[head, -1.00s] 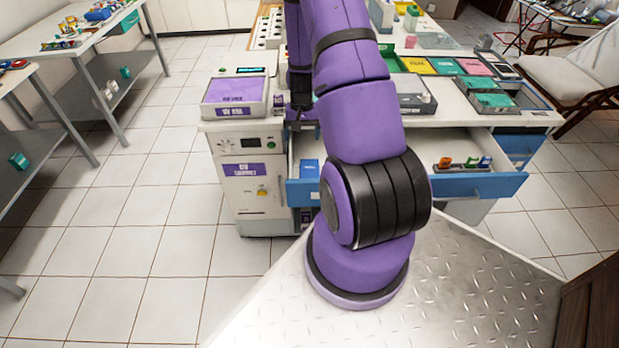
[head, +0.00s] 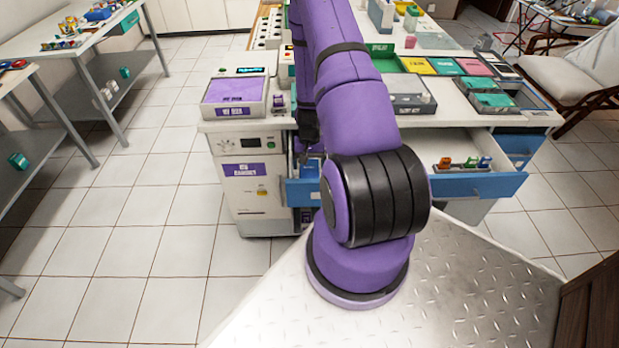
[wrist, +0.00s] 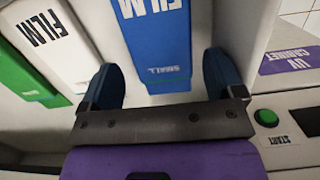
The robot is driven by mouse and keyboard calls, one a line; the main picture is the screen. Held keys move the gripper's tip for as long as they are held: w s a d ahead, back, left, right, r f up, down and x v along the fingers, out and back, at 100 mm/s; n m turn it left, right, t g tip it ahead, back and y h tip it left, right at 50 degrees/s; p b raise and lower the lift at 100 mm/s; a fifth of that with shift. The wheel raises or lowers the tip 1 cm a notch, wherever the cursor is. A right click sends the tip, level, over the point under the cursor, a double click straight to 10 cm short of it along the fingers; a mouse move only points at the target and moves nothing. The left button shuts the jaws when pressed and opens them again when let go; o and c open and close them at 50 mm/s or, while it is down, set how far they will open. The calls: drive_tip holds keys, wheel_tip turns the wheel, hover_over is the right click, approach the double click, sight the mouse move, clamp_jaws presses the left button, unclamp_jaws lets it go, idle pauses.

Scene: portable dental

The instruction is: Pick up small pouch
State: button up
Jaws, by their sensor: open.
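In the wrist view my gripper (wrist: 162,70) is open, with one blue finger on each side of the pouch's near end. The fingers look apart from it; their exact depth is hard to tell. In the head view the pouch (head: 309,171) shows only in part, close under my gripper, and my arm hides the middle of the drawer.
A white pouch marked "FILM" (wrist: 50,38) and a green one (wrist: 25,82) lie left of the pouch. The drawer wall and UV cabinet (wrist: 288,62) are close on the right. Small coloured items (head: 463,163) sit at the drawer's right.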

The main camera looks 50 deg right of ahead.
sight(309, 172)
drive_tip(key=shift+s+a+f, duration=0.1)
drive_tip(key=shift+f, duration=0.65)
drive_tip(key=shift+s+a+f, duration=0.1)
drive_tip(key=shift+f, duration=0.65)
drive_tip(key=c, duration=0.7)
